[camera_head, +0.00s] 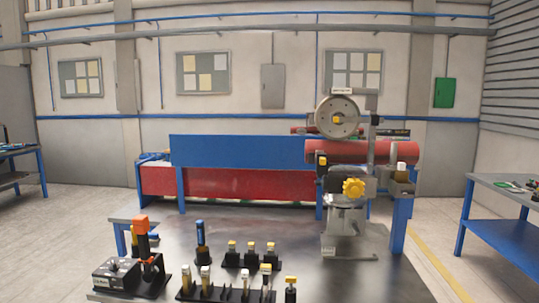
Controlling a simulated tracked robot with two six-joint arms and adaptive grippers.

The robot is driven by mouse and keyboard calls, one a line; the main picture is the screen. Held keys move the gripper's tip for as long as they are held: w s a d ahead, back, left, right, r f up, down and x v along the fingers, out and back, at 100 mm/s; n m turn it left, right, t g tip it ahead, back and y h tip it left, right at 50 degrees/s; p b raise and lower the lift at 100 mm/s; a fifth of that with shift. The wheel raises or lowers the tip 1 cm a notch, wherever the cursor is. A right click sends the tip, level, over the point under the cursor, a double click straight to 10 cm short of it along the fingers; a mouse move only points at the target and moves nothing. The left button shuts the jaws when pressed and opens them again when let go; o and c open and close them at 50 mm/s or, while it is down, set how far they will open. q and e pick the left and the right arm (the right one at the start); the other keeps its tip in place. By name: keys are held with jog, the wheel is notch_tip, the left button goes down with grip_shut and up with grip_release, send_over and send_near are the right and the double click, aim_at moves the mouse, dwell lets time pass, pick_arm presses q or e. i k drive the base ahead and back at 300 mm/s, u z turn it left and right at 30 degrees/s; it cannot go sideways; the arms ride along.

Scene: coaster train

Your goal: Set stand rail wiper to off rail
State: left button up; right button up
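A test stand stands on the dark tabletop at the right of centre in the head view. It has a grey wheel (325,122) at the top, a red roller (402,153) behind it, a yellow lobed knob (353,188) and a grey pedestal (345,225). A small yellow-topped part (322,161) and a white-capped part (401,167) sit on either side of the stand. I cannot tell which part is the rail wiper, or how it is set. Neither of my grippers is in view.
The dark tabletop (360,285) holds a black control box (116,272), an orange-topped lever (142,224), a blue-handled piece (201,240) and several white- and yellow-capped levers (205,279). The tabletop's front right is clear. A blue-framed bench (505,240) stands at the right.

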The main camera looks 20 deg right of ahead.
aim_at(322, 160)
jog(key=i, duration=0.9)
jog(key=z, duration=0.4)
